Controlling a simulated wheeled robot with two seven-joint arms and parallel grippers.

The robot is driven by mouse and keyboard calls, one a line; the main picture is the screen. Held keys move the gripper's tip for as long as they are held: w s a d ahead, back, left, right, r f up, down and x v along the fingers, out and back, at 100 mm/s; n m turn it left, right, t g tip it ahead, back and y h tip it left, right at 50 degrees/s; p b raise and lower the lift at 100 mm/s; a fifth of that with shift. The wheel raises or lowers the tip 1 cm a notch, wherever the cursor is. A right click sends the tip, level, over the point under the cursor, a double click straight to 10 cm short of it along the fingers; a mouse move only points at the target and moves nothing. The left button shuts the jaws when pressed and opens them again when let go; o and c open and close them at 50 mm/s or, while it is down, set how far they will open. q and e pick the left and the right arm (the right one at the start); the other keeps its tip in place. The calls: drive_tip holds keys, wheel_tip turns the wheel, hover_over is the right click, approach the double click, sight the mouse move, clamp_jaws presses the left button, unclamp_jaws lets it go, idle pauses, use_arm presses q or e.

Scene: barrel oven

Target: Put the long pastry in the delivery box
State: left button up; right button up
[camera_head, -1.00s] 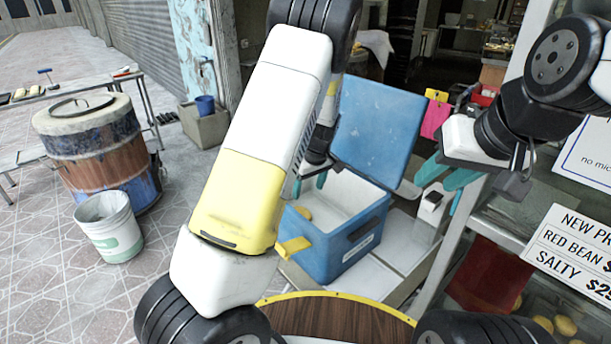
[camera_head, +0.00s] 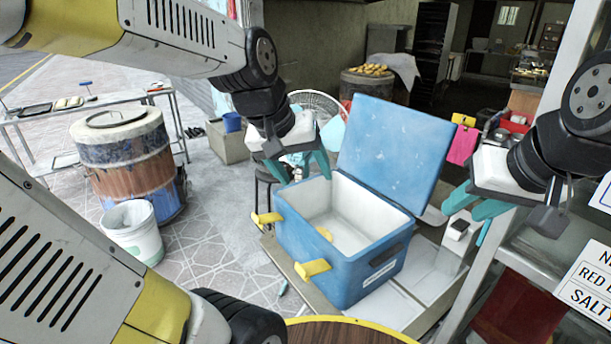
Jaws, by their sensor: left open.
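The delivery box is a blue cool box (camera_head: 335,262) with a white inside and its blue lid (camera_head: 395,150) raised at the back. A small golden piece (camera_head: 325,233), which looks like part of a pastry, shows low inside by the left wall. The rest of it is hidden, so I cannot tell its length. My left gripper (camera_head: 298,167) is above the box's back left edge, with teal fingers apart and nothing seen between them. My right gripper (camera_head: 474,203) is right of the lid, apart from the box; its finger gap is unclear and I see nothing held.
A barrel oven (camera_head: 125,160) and a white bucket (camera_head: 133,232) stand at the left, before a table with trays (camera_head: 70,115). A stool (camera_head: 266,185) is behind the box. A glass counter frame closes the right side. Yellow latches stick out at the box's front.

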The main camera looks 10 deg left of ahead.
use_arm(q)
drive_tip(key=s+r+m+t, duration=0.1)
drive_tip(key=s+m, duration=0.1)
drive_tip(key=s, duration=0.4)
drive_tip(key=shift+s+a+r, duration=0.15)
drive_tip(key=shift+s+a, duration=0.05)
drive_tip(key=shift+s, duration=0.05)
